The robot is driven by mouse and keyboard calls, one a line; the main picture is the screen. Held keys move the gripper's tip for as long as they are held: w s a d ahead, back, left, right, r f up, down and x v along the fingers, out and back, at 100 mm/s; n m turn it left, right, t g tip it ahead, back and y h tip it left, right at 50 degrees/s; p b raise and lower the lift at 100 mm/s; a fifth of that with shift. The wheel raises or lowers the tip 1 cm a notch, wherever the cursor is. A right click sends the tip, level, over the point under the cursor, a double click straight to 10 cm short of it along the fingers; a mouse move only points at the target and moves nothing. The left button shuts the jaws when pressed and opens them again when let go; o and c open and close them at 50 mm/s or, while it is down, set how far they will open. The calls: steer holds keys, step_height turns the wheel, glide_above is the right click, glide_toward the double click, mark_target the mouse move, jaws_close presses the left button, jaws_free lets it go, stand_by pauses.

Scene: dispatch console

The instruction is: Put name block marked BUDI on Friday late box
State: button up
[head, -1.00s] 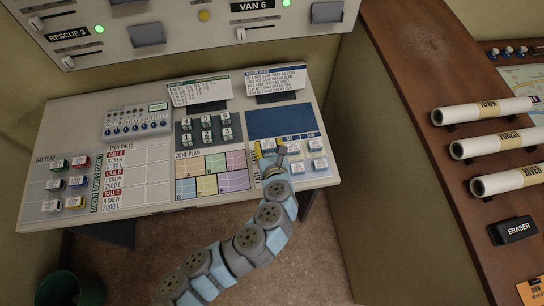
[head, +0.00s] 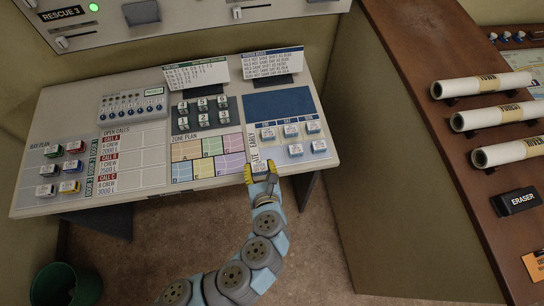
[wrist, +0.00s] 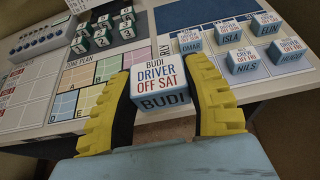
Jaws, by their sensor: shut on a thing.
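The BUDI name block (wrist: 160,84), white on top with a pale blue front, is gripped between the yellow pads of my gripper (wrist: 162,95). Its top reads BUDI DRIVER OFF SAT. In the head view my gripper (head: 260,170) is at the desk's front edge, by the lower left of the roster board (head: 282,160). The board's upper row holds OMAR (wrist: 190,40), ISLA (wrist: 228,32) and ELIN (wrist: 267,24). The lower row holds NILS (wrist: 246,62) and HUGO (wrist: 290,52). The lower-row place left of NILS shows no block, but is partly hidden by my gripper.
The coloured zone plan (head: 207,157) lies left of the roster board, with dark-based numbered blocks (head: 203,111) behind it. A plain dark blue panel (head: 278,103) is behind the upper row. Two printed cards (head: 272,63) stand at the desk's back.

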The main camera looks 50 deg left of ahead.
steer(key=w+a+f+b, duration=0.1)
steer(key=w+f, duration=0.1)
steer(key=w, duration=0.1)
steer(key=w+a+f+b, duration=0.1)
steer(key=w+a+f, duration=0.1)
steer(key=w+f, duration=0.1)
steer(key=w+a+f+b, duration=0.1)
steer(key=w+f, duration=0.2)
steer(key=shift+w+a, duration=0.1)
steer(key=shift+a, duration=0.2)
steer(key=shift+w+a+f, duration=0.1)
steer(key=shift+w+f, duration=0.2)
steer(key=shift+f, duration=0.25)
steer(key=shift+f+b, duration=0.35)
steer(key=shift+f, duration=0.95)
steer(key=shift+f, duration=0.15)
steer(key=o, duration=1)
